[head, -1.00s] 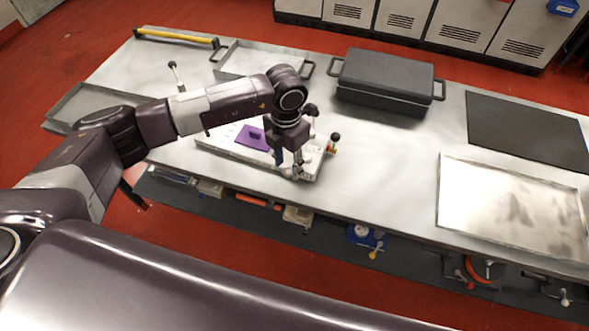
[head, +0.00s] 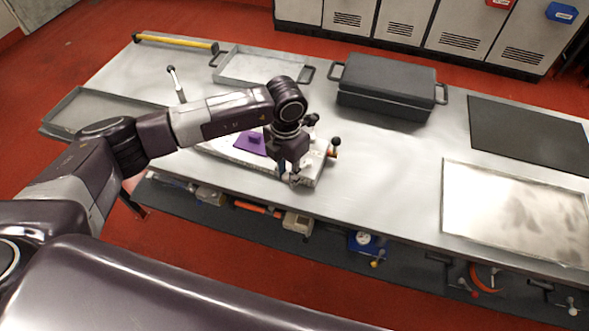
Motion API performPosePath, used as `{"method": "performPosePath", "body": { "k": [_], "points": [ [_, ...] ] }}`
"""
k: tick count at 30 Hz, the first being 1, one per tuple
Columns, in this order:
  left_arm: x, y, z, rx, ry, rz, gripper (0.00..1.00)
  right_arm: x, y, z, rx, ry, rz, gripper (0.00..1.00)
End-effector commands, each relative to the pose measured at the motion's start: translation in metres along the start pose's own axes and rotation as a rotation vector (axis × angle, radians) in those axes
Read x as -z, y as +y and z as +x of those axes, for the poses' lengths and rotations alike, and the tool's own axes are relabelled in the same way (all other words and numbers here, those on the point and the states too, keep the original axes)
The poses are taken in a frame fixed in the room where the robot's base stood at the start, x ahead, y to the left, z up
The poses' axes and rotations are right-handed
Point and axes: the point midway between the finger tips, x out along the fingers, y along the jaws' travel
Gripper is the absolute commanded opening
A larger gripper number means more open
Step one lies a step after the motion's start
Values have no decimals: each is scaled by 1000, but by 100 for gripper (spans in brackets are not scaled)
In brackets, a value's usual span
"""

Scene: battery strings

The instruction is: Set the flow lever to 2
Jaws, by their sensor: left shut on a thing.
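A white board (head: 228,149) lies near the front edge of the metal table, with a purple plate (head: 246,141) on it. A lever with a black ball top (head: 336,142) and an orange-yellow base stands at the board's right end. My left gripper (head: 294,178) points down over the board's right part, left of that lever and apart from it. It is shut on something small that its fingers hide. I cannot tell whether that is the flow lever. No number marks are readable. My right gripper is not in view.
A dark lidded box (head: 385,80) stands behind to the right, with a shallow metal tray (head: 510,210) and a dark mat (head: 528,132) further right. Another tray (head: 262,68) and a yellow bar (head: 176,42) lie at the back. The table middle is clear.

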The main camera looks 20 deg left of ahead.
Motion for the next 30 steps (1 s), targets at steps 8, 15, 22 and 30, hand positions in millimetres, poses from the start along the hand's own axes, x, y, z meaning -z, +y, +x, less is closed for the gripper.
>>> {"method": "performPosePath", "body": {
  "k": [8, 15, 22, 30],
  "points": [
    [-1, -8, 0, -1, 0, -97, 0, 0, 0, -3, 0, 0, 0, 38],
    [-1, -16, 0, 0, 1, -193, 0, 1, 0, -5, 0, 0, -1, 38],
    [-2, -18, 0, 0, 1, -220, 0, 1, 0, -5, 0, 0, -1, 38],
    [-2, -19, 0, 1, 1, -230, 0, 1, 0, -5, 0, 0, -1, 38]
  ]
}}
